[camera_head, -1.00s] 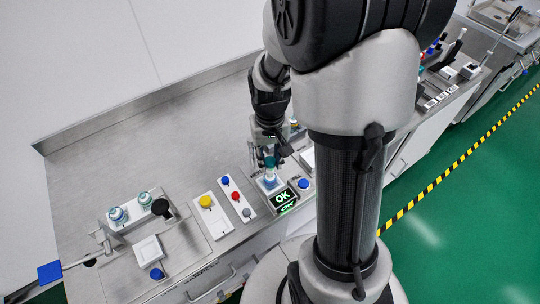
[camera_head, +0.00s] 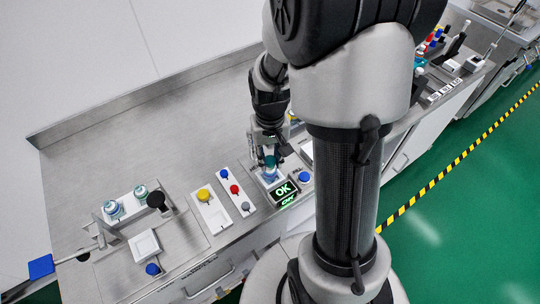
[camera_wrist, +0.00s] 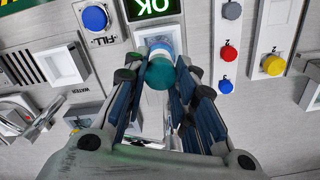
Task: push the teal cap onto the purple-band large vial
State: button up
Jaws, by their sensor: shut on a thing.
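My gripper (camera_head: 267,153) points down over the station behind the lit OK display. It is shut on the teal cap (camera_wrist: 159,73), whose round top shows between the fingers in the wrist view. A clear, light-blue large vial (camera_wrist: 157,46) stands just beyond the cap in that view. In the head view the vial (camera_head: 270,173) stands upright directly under the gripper. Cap and vial look touching or nearly so; I cannot tell how far the cap is seated. The purple band cannot be made out.
The green OK display (camera_head: 283,190) and a blue button (camera_head: 304,176) are close to the vial. A panel with blue, red and grey buttons (camera_head: 234,189) and a yellow knob (camera_head: 203,194) lie to the left. Two teal-topped vials (camera_head: 113,209) stand in a rack further left.

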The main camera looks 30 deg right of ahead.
jog(key=shift+r+p, duration=0.3)
jog(key=shift+r, duration=0.05)
jog(key=shift+f+b, duration=0.55)
jog(key=shift+f, duration=0.3)
dwell(1.6)
jog(key=shift+f, duration=0.15)
jog(key=shift+c, duration=0.6)
jog(key=o, duration=0.9)
notch_tip(320, 180, up, 12)
